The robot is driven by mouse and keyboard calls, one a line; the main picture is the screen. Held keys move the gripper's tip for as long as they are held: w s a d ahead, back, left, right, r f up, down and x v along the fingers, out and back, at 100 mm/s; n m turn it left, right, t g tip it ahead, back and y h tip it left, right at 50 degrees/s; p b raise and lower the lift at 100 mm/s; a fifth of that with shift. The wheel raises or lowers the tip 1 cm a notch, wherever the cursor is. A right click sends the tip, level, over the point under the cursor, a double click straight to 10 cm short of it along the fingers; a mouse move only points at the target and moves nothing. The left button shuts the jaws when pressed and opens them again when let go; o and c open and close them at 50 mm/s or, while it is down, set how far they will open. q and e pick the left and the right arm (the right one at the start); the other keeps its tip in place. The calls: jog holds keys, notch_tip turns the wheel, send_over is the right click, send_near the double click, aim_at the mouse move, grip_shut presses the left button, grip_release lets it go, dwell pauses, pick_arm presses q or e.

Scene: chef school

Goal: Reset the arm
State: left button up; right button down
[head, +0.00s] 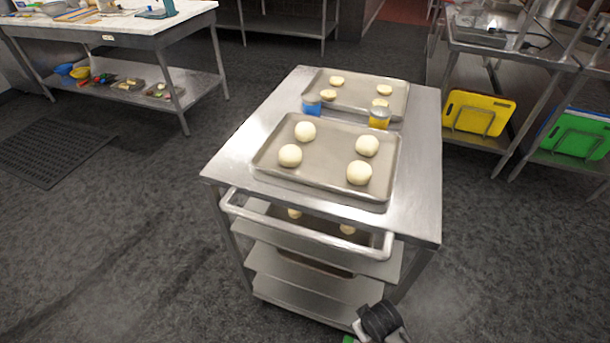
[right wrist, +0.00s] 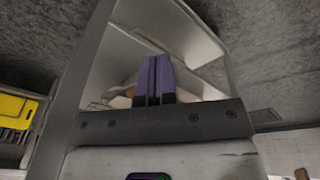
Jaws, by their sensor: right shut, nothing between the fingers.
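My right arm shows at the bottom of the head view, low in front of the cart's right side; its fingertips do not show clearly there. In the right wrist view my right gripper (right wrist: 155,80) is shut, its purple fingers together with nothing between them. Behind the fingers are the cart's shelves and legs. My left gripper is in neither view.
A steel cart (head: 232,150) holds a front tray (head: 325,160) with several dough balls and a back tray (head: 355,95) with several flatter pieces.

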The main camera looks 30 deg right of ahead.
jog(key=s+a+r+n+t+p, duration=0.1)
jog(key=a+r+p, duration=0.2)
jog(key=r, duration=0.6)
jog(key=s+a+r+n+t+p, duration=0.1)
jog(key=s+a+r+t+p, duration=0.15)
jog(key=r, duration=0.75)
jog(key=s+a+r+g+y+p, duration=0.1)
jog(key=s+a+r+g+p, duration=0.15)
jog(key=s+r+p, duration=0.4)
notch_tip(320, 180, up, 36)
jog(key=w+p, duration=0.1)
jog(key=p, duration=3.6)
jog(key=shift+f+t, duration=0.15)
jog(key=shift+t, duration=0.15)
